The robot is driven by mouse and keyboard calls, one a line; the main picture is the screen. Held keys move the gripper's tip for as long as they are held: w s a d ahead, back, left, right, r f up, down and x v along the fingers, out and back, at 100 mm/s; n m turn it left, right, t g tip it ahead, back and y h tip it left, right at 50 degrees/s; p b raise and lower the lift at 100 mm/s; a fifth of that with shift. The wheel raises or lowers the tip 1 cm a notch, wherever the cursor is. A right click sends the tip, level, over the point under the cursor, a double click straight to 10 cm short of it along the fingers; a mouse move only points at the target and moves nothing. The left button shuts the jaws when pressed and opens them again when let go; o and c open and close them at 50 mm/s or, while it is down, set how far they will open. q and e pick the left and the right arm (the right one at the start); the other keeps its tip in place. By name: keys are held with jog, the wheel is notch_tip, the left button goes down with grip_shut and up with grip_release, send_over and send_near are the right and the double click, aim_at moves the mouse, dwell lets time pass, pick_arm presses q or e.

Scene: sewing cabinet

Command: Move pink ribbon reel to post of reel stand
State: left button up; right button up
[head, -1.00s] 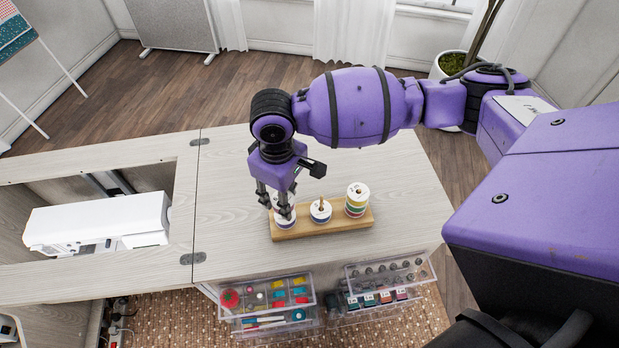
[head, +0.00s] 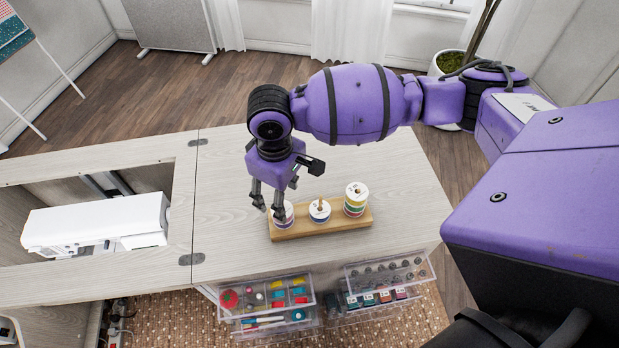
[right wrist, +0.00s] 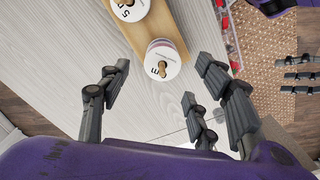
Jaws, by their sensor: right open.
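The wooden reel stand (head: 330,227) lies on the cabinet top with reels on its three posts. The left post holds white-topped reels (head: 284,216) with a pinkish-purple band; the band's exact colour is hard to tell. This end stack also shows in the right wrist view (right wrist: 163,68), with a post tip through its top hole. My right gripper (head: 267,206) is open and empty, just left of and above that stack. In the right wrist view its fingers (right wrist: 170,100) are spread, apart from the reel.
The middle post carries a low stack (head: 320,211), and the right post a taller multicoloured stack (head: 356,200). Clear open drawers (head: 270,295) jut out at the front. A white sewing machine (head: 98,225) sits at left. The cabinet top behind the stand is bare.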

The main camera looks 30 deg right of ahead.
notch_tip(320, 180, up, 11)
dwell(0.3)
dwell(0.5)
